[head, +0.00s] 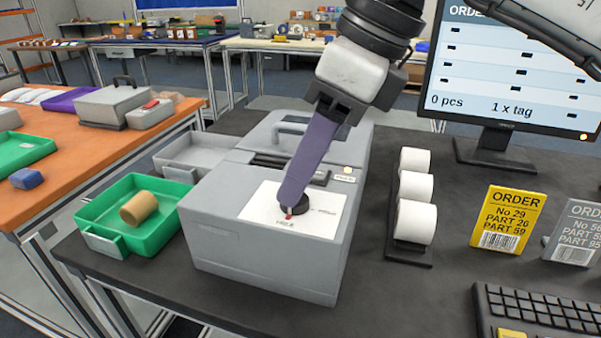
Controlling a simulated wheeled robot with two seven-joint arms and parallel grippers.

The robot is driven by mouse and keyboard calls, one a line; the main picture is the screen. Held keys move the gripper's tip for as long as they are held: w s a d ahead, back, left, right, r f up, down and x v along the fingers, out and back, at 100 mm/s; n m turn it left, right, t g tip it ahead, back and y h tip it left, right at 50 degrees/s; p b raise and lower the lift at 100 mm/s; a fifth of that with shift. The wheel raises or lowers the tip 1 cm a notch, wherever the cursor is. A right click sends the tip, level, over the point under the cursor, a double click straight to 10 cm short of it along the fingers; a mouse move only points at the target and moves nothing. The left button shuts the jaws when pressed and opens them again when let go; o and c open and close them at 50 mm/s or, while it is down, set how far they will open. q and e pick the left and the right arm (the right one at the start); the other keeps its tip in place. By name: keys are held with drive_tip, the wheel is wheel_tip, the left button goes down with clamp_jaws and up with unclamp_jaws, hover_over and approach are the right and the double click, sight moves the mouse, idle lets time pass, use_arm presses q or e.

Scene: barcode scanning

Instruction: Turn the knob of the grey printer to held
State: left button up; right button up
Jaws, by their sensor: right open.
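The grey printer (260,262) stands on the dark table in the middle of the head view. Its black knob (294,211) with a red mark sits on a white label panel (256,203) on the top. My right gripper (291,190) reaches down from above with its purple fingers at the knob. The fingers cover part of the knob, and I cannot tell whether they touch it. The gripper is open. The small print around the knob is too small to read. My left gripper is not in view.
A green tray (161,250) with a brown roll (138,208) is left of the printer. White label rolls (417,222) stand on its right. A monitor (497,145), a yellow order card (508,218), a grey card (574,232) and a keyboard (540,312) are further right.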

drive_tip(key=shift+x, duration=0.75)
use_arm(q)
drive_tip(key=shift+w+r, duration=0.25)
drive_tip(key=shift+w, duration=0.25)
use_arm(e)
drive_tip(key=shift+f, duration=0.1)
drive_tip(key=c, duration=1)
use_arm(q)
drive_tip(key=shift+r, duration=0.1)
use_arm(e)
drive_tip(key=shift+c, duration=0.2)
